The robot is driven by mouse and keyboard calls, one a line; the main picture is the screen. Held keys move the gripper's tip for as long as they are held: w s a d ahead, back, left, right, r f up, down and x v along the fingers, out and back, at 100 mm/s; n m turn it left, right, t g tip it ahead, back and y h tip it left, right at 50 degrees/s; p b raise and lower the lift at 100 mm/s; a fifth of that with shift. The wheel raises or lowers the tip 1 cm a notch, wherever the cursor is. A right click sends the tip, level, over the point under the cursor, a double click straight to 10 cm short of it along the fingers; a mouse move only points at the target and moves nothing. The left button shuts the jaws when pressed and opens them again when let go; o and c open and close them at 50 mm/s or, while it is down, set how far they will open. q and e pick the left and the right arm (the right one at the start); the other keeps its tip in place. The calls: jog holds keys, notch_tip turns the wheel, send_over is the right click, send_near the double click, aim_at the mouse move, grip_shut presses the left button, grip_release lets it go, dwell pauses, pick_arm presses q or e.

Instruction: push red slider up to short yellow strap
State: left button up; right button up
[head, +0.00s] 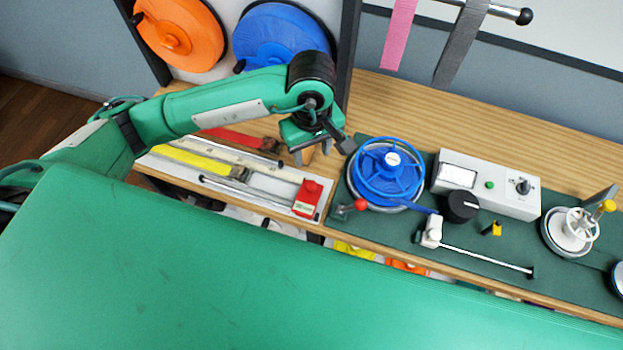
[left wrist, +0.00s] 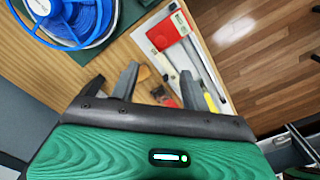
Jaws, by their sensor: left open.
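The red slider (head: 308,198) is a red block with a pale label, at the right end of a metal rail on a white board (head: 160,163). The short yellow strap (head: 192,160) lies flat on the left part of that board, apart from the slider. In the left wrist view the red slider (left wrist: 168,32) is near the top and part of the yellow strap (left wrist: 211,103) shows beyond a finger. My left gripper (head: 313,150) is open and empty, above and behind the board, apart from the slider. My right gripper is not in view.
A blue wheel (head: 388,172), a red-knobbed lever (head: 360,204) and a grey control box (head: 487,184) stand right of the board. A red strap (head: 240,138) lies behind it. Orange (head: 178,34) and blue (head: 282,36) reels stand at the back. The wooden bench's back strip (head: 440,118) is clear.

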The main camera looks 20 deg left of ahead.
aim_at(311, 184)
pick_arm(q)
notch_tip(311, 184, down, 13)
jog(key=p, duration=0.4)
jog(key=shift+r+p, duration=0.1)
jog(key=shift+p, duration=0.3)
jog(key=shift+a+f, duration=0.1)
jog(key=shift+f, duration=0.4)
jog(key=shift+c, duration=0.2)
grip_shut()
